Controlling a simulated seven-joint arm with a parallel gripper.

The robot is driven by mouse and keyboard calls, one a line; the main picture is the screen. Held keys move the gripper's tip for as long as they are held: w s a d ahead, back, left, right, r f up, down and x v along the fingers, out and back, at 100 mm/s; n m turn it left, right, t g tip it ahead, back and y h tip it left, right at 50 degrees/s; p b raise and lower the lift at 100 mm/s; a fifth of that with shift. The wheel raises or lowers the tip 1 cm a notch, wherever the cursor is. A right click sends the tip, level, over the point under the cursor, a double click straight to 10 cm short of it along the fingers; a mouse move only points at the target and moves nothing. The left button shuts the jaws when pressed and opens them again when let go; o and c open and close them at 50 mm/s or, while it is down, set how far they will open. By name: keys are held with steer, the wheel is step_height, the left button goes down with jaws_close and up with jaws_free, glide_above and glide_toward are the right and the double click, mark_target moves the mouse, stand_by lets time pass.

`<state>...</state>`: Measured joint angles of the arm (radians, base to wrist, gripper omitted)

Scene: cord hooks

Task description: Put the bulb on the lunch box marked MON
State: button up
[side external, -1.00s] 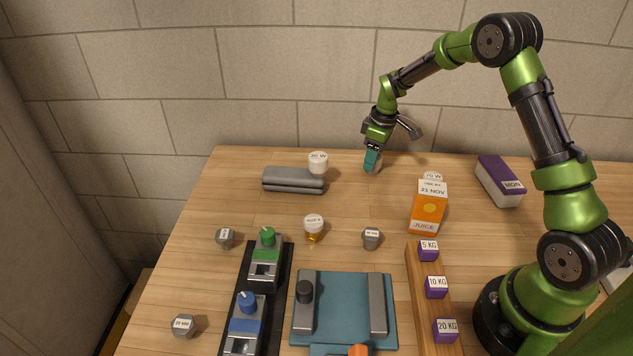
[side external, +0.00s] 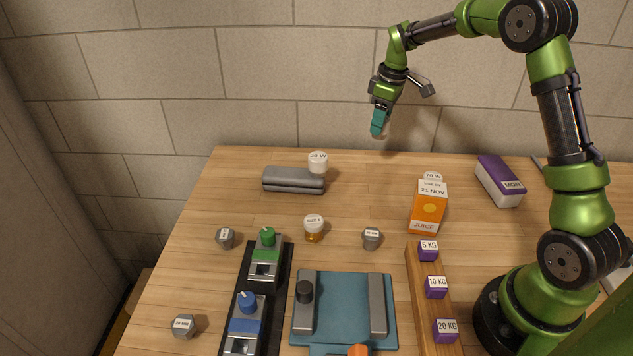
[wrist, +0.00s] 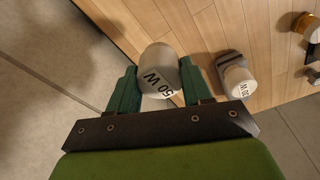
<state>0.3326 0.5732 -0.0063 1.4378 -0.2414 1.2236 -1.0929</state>
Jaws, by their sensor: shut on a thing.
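My gripper (side external: 380,125) is shut on a white bulb marked 50 W (wrist: 158,72) and holds it up in the air above the back of the table, in front of the wall. The bulb is between both green fingers in the wrist view; in the side view the fingers hide most of it. The lunch box marked MON (side external: 500,181) is a purple and pale grey box lying at the back right of the table, to the right of and below my gripper. Its top is bare.
A juice carton (side external: 428,207) stands left of the lunch box, with a white 70 W item (side external: 432,176) partly hidden behind it. A 30 W bulb (side external: 317,162) is by a grey rolled object (side external: 293,180). A row of purple weights (side external: 436,287) stands in front. Open air surrounds my gripper.

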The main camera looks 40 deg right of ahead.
mark_target(501, 170)
steer(key=s+d+r+m, duration=0.3)
steer(key=s+d+r, duration=0.15)
steer(key=s, duration=0.55)
steer(key=s+d+r+m, duration=0.25)
steer(key=s+d, duration=0.25)
steer(key=s, duration=0.4)
steer(key=s+a+f+m, duration=0.2)
steer(key=s+f, duration=0.1)
steer(key=s, duration=0.5)
steer(key=s+a+f+m+h, duration=0.1)
steer(key=s+a+f+m, duration=0.1)
steer(key=s, duration=0.6)
steer(key=shift+a+f, duration=0.5)
steer(key=shift+f, duration=0.25)
steer(key=w+d, duration=0.2)
steer(key=d, duration=0.2)
steer(key=w+d+f, duration=0.1)
steer(key=w+d, duration=0.2)
steer(key=d, duration=0.1)
steer(key=w+d, duration=0.3)
steer(key=d, duration=0.1)
steer(key=shift+d+f, duration=0.15)
steer(key=shift+w+d+f, duration=0.1)
steer(key=shift+d+f, duration=0.1)
steer(key=shift+f, duration=0.7)
steer(key=shift+w+d+f, duration=0.1)
steer(key=shift+d+f, duration=0.05)
steer(key=shift+f, duration=0.7)
steer(key=shift+f, duration=0.25)
